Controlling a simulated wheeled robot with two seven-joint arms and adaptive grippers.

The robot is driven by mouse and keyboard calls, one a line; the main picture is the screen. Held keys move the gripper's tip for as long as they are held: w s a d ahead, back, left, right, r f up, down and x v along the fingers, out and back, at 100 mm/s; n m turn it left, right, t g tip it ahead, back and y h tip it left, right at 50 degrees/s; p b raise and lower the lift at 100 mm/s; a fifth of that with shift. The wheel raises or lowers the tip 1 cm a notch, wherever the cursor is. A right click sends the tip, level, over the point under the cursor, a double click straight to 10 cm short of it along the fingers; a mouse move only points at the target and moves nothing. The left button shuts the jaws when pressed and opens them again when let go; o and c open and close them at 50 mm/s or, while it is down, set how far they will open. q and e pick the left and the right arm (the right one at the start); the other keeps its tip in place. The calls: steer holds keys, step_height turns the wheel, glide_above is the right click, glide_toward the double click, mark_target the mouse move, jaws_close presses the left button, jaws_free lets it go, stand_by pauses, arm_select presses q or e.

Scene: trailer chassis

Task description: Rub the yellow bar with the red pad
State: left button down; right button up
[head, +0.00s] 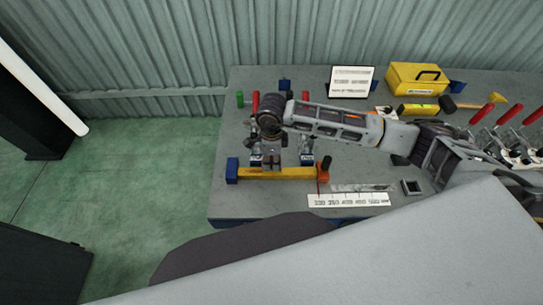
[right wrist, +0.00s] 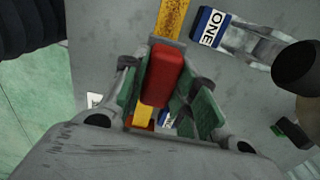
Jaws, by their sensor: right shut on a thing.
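The yellow bar (head: 290,173) lies across the front left of the grey table, with a blue block (head: 232,170) at its left end. My right gripper (head: 271,162) is over the left half of the bar, pointing down. In the right wrist view the gripper (right wrist: 163,82) is shut on the red pad (right wrist: 160,70). The yellow bar (right wrist: 172,18) shows past both ends of the pad. I cannot tell whether the pad touches the bar. The pad is hidden in the head view. My left gripper is not in view.
Red-handled clamps (head: 304,142) stand close behind the bar. An orange and black clamp (head: 324,168) is at its right end. A label strip (head: 348,199) lies at the front. A yellow toolbox (head: 418,78) and a white sign (head: 351,81) are at the back.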

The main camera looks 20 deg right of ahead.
steer(key=shift+f, duration=0.95)
steer(key=shift+f+b, duration=1)
steer(key=shift+b, duration=0.2)
stand_by(0.6)
steer(key=shift+a, duration=0.1)
steer(key=shift+w+a+r+b, duration=0.15)
steer(key=shift+a+b, duration=0.1)
steer(key=shift+a, duration=0.3)
steer(key=shift+w+a+f+b, duration=0.1)
steer(key=shift+w+a+b, duration=0.15)
steer(key=shift+a, duration=0.3)
steer(key=shift+w+a+r+b, duration=0.1)
steer(key=shift+a+b, duration=0.2)
steer(key=shift+a, duration=0.25)
steer(key=shift+a, duration=0.1)
steer(key=shift+w+a+f+b, duration=0.1)
steer(key=shift+w+a+b, duration=0.1)
steer(key=shift+a+b, duration=0.3)
steer(key=shift+w+a+f+b, duration=0.15)
steer(key=shift+a+b, duration=0.1)
steer(key=shift+a, duration=0.3)
steer(key=shift+w+a, duration=0.1)
steer(key=shift+a, duration=0.45)
